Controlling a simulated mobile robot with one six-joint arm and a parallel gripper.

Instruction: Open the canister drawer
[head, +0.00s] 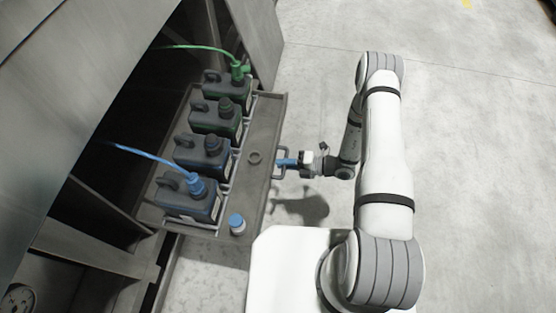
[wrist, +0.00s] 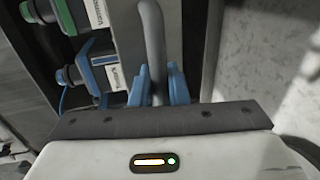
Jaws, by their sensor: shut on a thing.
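The canister drawer (head: 262,131) is a grey tray pulled out of the metal housing, with several dark canisters standing in a row on it. The nearest canister (head: 190,204) has a blue cap and a blue hose; the farthest canister (head: 226,87) has a green cap and a green hose. The drawer's bar handle (head: 280,150) is on its right front edge. My gripper (head: 288,162) is at this handle. In the wrist view, its blue fingers (wrist: 157,85) are shut on the grey handle bar (wrist: 152,40), one on each side.
The metal housing (head: 80,60) stands at the left. A round gauge (head: 17,299) is at the lower left. The concrete floor (head: 480,150) to the right is clear.

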